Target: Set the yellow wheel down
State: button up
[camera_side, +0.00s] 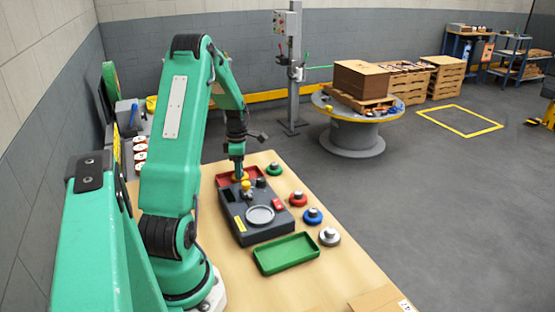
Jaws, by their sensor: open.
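The yellow wheel (247,190) sits at the far part of a dark grey fixture (240,234) on the wooden bench. It is small in the picture, and I cannot tell exactly how it is seated. My gripper (239,175) points down just above and beside the yellow wheel. Its jaws are open, but the fingertips are small and partly merge with the things behind them. I cannot tell whether they touch the wheel. A round silver dish (260,215) on the nearer part of the fixture is empty.
Green (274,169), red (298,199), blue (313,216) and grey (329,236) knobbed wheels line the fixture's right. An empty green tray (286,253) lies in front. A red tray (222,180) is behind. The near bench is mostly clear, with cardboard (380,300) at its edge.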

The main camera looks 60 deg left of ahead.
notch_tip(320, 180, up, 12)
dwell(0.6)
dwell(0.5)
jog(key=w+d+r+m+t, duration=0.1)
jog(key=w+d+r+m, duration=0.15)
jog(key=d+m, duration=0.35)
jog(key=w+d+r+m+t+y, duration=0.1)
jog(key=d+r+m, duration=0.3)
jog(key=d, duration=0.5)
jog(key=w+d+r+m, duration=0.1)
jog(key=d+r+m, duration=0.2)
jog(key=d+m, duration=0.3)
jog(key=s+d+m+t, duration=0.1)
jog(key=s+d+m, duration=0.3)
jog(key=d+m, duration=0.3)
jog(key=s+d+m+t+h, duration=0.1)
jog(key=s+d+m, duration=0.3)
jog(key=d+m, duration=0.4)
jog(key=d+t, duration=0.1)
jog(key=d, duration=0.2)
jog(key=shift+d+r+t, duration=0.2)
jog(key=shift+d+t, duration=0.05)
jog(key=shift+t, duration=0.05)
